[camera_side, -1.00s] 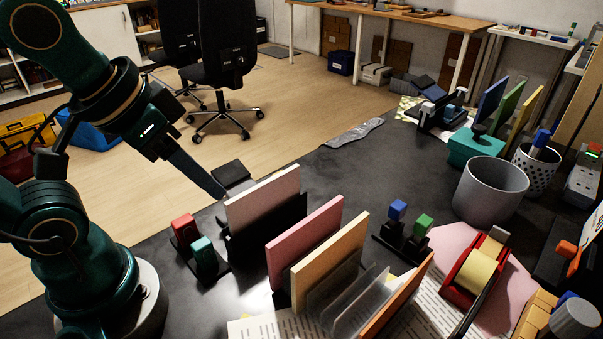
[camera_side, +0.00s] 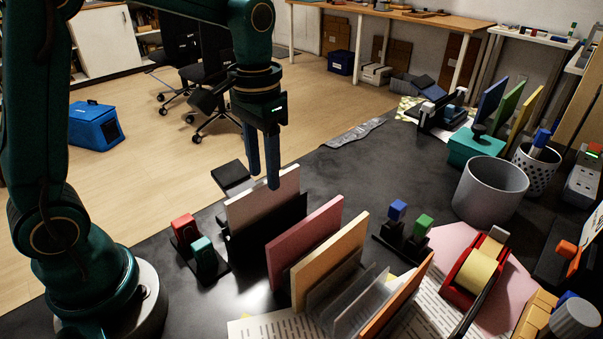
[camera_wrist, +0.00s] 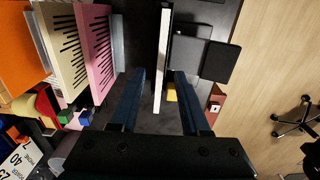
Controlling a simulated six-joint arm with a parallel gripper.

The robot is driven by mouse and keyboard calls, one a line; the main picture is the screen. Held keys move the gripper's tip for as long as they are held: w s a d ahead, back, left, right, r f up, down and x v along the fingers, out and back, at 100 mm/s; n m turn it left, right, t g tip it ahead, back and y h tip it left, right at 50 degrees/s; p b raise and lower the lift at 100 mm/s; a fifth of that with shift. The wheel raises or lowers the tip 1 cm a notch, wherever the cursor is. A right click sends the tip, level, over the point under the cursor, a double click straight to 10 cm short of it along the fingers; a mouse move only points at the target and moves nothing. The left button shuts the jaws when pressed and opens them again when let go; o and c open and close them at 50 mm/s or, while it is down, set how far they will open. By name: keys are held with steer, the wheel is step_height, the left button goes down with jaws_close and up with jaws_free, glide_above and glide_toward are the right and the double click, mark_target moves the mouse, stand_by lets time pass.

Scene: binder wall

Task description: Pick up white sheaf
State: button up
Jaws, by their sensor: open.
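The white sheaf (camera_side: 255,200) stands upright in a black holder (camera_side: 262,235) on the dark table. In the wrist view the white sheaf (camera_wrist: 162,60) shows edge-on as a thin pale strip. My gripper (camera_side: 264,180) points down over the sheaf's upper edge in the side view. In the wrist view my gripper (camera_wrist: 160,78) has its two blue fingers apart, one on each side of the sheaf's line.
Pink (camera_side: 304,240) and cream (camera_side: 330,262) sheaves stand in a rack to the right. A red stamp (camera_side: 184,228) and a teal stamp (camera_side: 203,250) stand in front left. A black block (camera_side: 230,174) lies behind the sheaf. A grey bin (camera_side: 490,190) stands farther right.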

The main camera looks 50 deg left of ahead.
mark_target(264, 183)
steer(key=shift+f, duration=1.95)
steer(key=shift+f, duration=0.2)
steer(key=shift+c, duration=0.3)
jaws_close()
